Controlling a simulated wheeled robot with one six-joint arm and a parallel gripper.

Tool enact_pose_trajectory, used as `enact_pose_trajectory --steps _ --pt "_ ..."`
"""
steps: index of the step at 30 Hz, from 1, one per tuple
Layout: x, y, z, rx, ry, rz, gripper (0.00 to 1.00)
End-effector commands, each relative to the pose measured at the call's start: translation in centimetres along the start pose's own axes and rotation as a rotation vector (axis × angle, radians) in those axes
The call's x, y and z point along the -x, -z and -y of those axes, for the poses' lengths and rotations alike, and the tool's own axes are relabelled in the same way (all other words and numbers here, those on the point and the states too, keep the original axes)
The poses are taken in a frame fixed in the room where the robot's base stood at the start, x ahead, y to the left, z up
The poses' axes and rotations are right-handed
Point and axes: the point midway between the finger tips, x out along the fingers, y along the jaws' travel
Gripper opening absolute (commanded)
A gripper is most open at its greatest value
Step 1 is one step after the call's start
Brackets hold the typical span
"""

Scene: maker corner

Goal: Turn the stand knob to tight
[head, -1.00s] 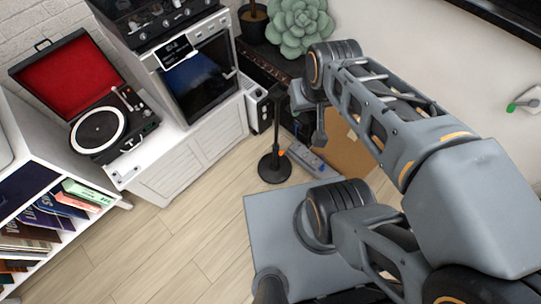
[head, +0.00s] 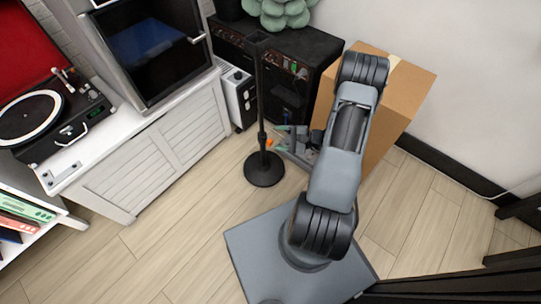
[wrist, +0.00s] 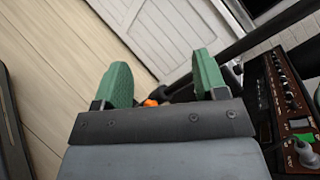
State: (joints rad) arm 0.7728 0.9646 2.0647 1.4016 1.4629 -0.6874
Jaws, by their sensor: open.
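The black stand (head: 261,100) is upright on a round base (head: 264,170) on the wood floor. Its small orange knob (head: 268,143) sits low on the pole. My gripper (head: 281,139) reaches in from the right at the knob's height, close to the pole. In the wrist view my gripper (wrist: 162,68) has its two green fingers spread wide. The orange knob (wrist: 151,102) shows between them, nearer the left finger and partly hidden by the gripper's front edge. The dark pole (wrist: 262,36) runs off to the upper right. Contact with the knob cannot be told.
A black amplifier (head: 318,50) stands behind the stand, and a cardboard box (head: 400,100) stands beside my arm. A white cabinet (head: 150,160) with a turntable (head: 40,115) is at left. Open floor (head: 180,230) lies in front of the cabinet.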

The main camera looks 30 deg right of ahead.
Motion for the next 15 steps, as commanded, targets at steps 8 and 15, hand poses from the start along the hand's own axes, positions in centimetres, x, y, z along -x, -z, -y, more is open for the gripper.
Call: enact_pose_trajectory --steps 8,15 --pt "3.3 11.5 -9.2 -0.113 0.369 -0.194 0.66" --pt "3.9 14.2 -11.4 -0.132 0.465 -0.263 0.66"
